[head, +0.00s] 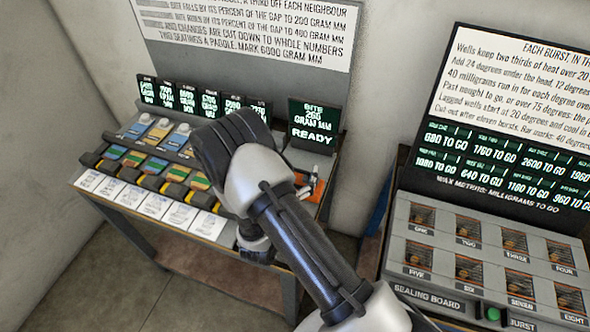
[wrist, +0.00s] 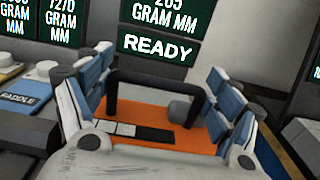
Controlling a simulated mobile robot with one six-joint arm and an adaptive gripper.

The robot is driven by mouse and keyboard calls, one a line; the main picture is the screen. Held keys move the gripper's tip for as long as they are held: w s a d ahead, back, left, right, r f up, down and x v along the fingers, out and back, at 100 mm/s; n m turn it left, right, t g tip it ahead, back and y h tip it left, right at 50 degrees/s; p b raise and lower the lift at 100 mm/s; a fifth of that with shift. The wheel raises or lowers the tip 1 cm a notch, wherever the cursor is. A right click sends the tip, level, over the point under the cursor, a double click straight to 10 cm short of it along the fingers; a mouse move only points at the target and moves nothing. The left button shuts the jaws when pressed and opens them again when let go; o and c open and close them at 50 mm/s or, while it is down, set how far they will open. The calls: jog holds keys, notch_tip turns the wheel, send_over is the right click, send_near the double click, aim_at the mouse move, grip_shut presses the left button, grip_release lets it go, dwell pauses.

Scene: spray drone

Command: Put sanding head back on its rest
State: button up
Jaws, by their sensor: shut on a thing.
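My gripper (wrist: 160,78) has its blue-padded fingers set wide apart, one on each side of a black arched piece (wrist: 155,76), which I take to be the sanding head. The pads appear to meet its two sides. Below it is an orange plate (wrist: 202,141), with a black, grey and white strip and a small grey block on it. I cannot tell whether the black piece touches the plate, or which part is the rest. In the head view the orange plate (head: 319,191) shows at the bench's right end, and my arm hides the fingers and most of the held piece.
Left of my gripper, the bench holds rows of blue, yellow and green paddles (head: 146,164) and white cards (head: 155,206). A sealing board (head: 450,303) with numbered wells stands at right, beyond a gap.

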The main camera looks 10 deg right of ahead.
jog(key=o, duration=1.6)
jog(key=shift+f, duration=0.15)
jog(key=o, duration=0.3)
jog(key=shift+o, duration=0.2)
